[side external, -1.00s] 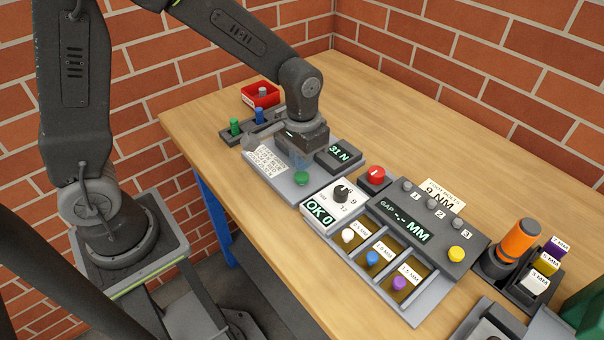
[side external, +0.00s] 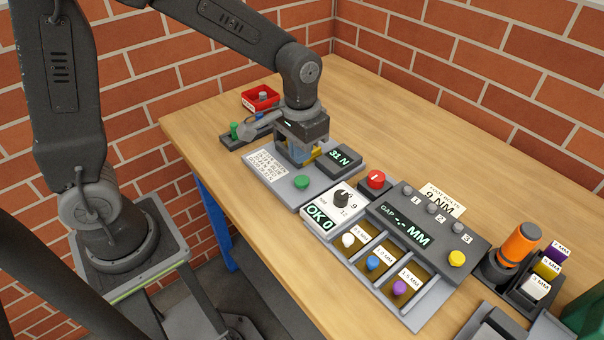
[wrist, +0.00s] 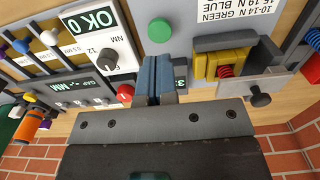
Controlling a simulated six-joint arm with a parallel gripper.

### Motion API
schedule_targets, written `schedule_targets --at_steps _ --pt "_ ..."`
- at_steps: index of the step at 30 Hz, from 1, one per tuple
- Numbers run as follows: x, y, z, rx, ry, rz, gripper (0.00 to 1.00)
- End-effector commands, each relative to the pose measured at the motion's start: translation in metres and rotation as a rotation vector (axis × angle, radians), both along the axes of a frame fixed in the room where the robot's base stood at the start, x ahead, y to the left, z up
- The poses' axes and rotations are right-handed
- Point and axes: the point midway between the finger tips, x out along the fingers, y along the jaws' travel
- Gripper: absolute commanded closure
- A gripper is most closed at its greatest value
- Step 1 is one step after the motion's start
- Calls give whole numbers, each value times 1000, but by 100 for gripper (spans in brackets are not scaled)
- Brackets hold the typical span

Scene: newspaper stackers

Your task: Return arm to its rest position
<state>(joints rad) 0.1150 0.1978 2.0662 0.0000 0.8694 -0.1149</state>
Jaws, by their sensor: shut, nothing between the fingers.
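My gripper (side external: 294,160) hangs over the grey force-test station with the "31 N" display (side external: 339,155) in the side view. In the wrist view my gripper's blue-grey fingers (wrist: 153,72) are together with nothing between them. They point at the bench beside a green button (wrist: 159,30). A yellow fixture with a red spring (wrist: 225,70) sits to their right in the wrist view. In the side view my gripper partly hides this fixture (side external: 314,155).
A red bin (side external: 261,98) and a peg rack (side external: 232,138) stand behind. A panel reading "OK 0" (side external: 320,220), a red button (side external: 376,179) and a gap gauge (side external: 409,225) lie to the right. An orange-handled tool (side external: 520,243) stands farther right.

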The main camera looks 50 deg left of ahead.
Motion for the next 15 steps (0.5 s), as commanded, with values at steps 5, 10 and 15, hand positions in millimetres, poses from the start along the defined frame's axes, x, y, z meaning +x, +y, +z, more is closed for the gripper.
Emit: schedule_targets --at_steps 5,10,15 --pt "-20 9 37 -8 -88 2 100" --pt "-56 21 79 -14 -213 3 100" --pt "-96 32 105 -12 -333 3 100"
